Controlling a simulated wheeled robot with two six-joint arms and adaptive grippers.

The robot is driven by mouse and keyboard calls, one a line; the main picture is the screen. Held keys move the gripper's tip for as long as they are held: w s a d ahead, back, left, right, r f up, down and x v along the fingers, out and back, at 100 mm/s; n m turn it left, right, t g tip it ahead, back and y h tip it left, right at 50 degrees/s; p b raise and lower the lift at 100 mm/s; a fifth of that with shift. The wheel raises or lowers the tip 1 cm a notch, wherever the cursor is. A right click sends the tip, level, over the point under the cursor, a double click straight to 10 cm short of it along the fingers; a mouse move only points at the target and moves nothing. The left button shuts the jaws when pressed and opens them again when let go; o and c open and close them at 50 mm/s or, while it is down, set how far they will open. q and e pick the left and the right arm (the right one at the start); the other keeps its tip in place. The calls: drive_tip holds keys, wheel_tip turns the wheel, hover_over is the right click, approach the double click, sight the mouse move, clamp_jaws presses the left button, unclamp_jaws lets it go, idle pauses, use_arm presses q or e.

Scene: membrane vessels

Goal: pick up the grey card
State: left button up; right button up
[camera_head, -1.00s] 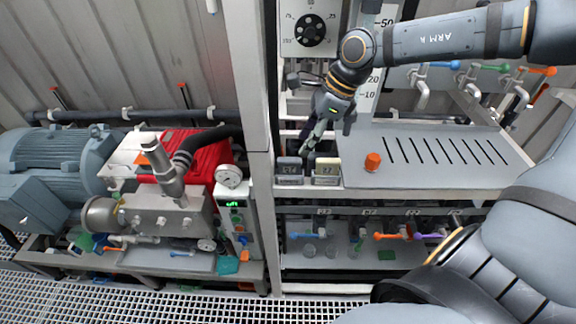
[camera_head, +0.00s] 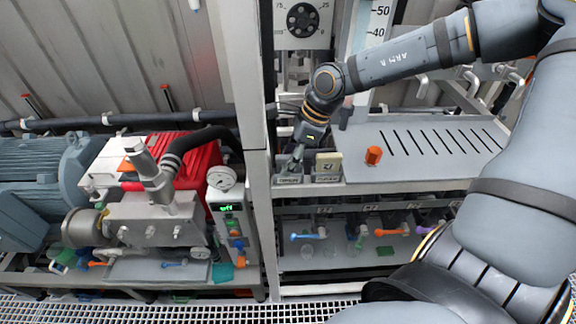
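My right gripper (camera_head: 292,167) points down at the left end of the shelf, right at the slot where the grey card stands. The grey card is almost wholly hidden behind the fingers. I cannot tell whether the fingers are closed on it. A beige card (camera_head: 328,162) stands upright in its own holder (camera_head: 328,179) just right of the gripper. The label holder (camera_head: 288,181) of the grey card's slot shows below the fingers. My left gripper is not in view.
A white upright post (camera_head: 259,150) is close left of the gripper. A red-covered pump unit (camera_head: 190,160) is further left. Coloured valves line the lower shelf.

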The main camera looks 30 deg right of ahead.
drive_tip(key=shift+w, duration=0.1)
clamp_jaws()
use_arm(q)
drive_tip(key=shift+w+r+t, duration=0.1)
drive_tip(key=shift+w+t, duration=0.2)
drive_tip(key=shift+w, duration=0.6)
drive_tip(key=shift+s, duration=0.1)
